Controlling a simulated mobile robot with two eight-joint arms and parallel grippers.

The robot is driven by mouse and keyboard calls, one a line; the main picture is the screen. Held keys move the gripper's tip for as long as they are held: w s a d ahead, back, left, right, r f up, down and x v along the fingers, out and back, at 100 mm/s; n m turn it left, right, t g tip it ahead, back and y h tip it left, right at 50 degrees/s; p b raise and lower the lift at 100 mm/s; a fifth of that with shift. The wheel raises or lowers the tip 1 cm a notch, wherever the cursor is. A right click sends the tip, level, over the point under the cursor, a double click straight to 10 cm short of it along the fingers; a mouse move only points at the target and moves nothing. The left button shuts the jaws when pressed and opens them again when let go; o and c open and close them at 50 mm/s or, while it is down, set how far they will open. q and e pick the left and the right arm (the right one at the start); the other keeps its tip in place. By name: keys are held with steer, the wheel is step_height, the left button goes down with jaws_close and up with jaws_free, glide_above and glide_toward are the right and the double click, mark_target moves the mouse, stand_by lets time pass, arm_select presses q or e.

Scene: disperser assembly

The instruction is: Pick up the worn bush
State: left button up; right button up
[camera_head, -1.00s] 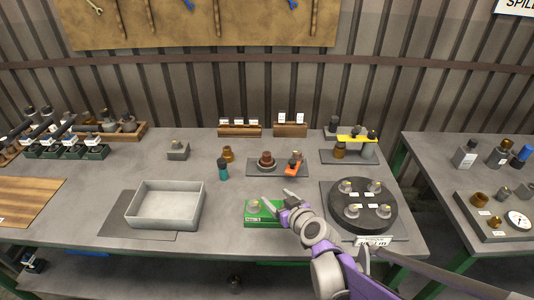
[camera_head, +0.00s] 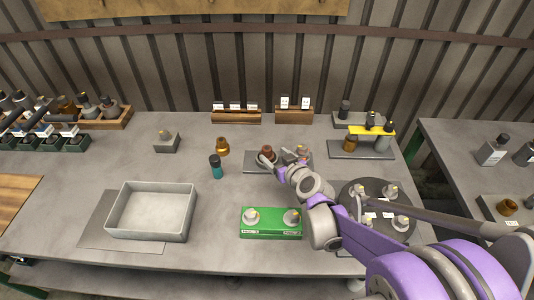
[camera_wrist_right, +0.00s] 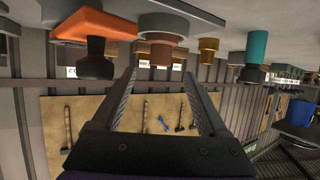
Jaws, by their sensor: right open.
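A reddish-brown bush (camera_head: 267,150), which I take for the worn bush, stands upright in a round grey flange on a dark mat (camera_head: 255,168) near the table's middle. In the right wrist view, which is upside down, the bush (camera_wrist_right: 160,52) shows beyond the fingertips, in line with the gap between them. My right gripper (camera_head: 286,158) is just right of the bush, with its jaws apart and nothing between them. It also shows in the wrist view (camera_wrist_right: 158,78). Whether a finger touches the bush cannot be told. My left gripper is out of view.
An orange part (camera_wrist_right: 95,25) stands beside the bush, partly hidden by my arm in the head view. A green block (camera_head: 270,232) and a grey tray (camera_head: 112,205) lie nearer. Bare table separates them.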

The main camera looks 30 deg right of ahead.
mark_target(265, 147)
steer(key=x, duration=0.9)
steer(key=shift+w+f+b, duration=0.25)
steer(key=shift+w+b, duration=0.1)
jaws_close()
